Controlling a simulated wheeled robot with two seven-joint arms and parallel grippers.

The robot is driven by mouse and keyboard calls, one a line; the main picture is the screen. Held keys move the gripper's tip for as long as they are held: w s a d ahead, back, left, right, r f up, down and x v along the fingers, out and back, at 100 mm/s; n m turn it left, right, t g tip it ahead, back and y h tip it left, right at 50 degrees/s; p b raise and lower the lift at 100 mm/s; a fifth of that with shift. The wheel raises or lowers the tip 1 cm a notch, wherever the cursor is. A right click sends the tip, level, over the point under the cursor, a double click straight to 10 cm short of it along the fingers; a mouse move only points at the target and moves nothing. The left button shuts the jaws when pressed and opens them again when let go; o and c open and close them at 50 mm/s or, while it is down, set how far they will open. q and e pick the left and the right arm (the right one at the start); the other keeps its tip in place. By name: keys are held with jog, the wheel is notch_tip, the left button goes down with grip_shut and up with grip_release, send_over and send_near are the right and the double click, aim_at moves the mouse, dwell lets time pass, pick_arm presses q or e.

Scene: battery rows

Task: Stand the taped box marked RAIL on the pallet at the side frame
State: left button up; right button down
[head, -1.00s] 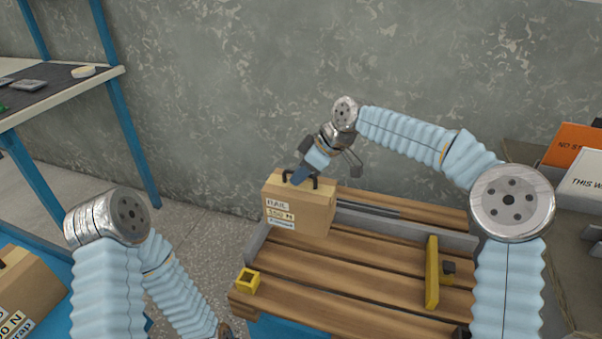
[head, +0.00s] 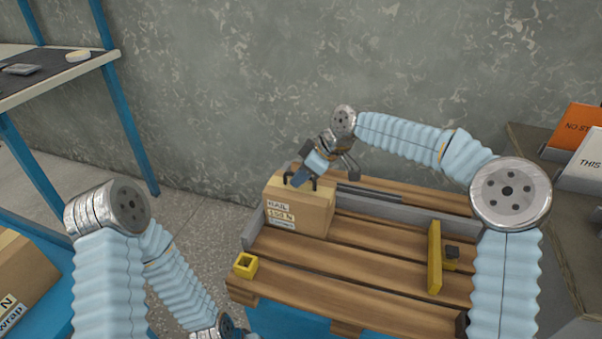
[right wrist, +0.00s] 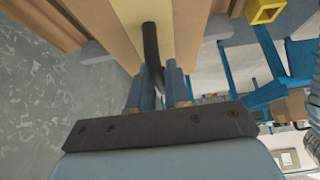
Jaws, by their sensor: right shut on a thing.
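The taped box marked RAIL (head: 300,208) is upright at the far left corner of the wooden pallet (head: 345,270), by the grey side frame (head: 375,221). I cannot tell whether its base rests on the boards. My right gripper (head: 297,181) is shut on the black handle on its top. In the right wrist view, the fingers (right wrist: 160,85) close around the black handle (right wrist: 151,50) above the box's tan top (right wrist: 135,25). My left arm comes in at the lower left, and its gripper is not clearly visible.
A yellow square socket (head: 244,265) sits at the pallet's front left corner. Another box (head: 22,275) is at the far left. Orange and white signs (head: 580,130) stand at the right. The middle boards are clear.

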jog(key=shift+f, duration=0.15)
dwell(0.7)
jog(key=c, duration=1)
grip_release()
jog(key=shift+f, duration=0.1)
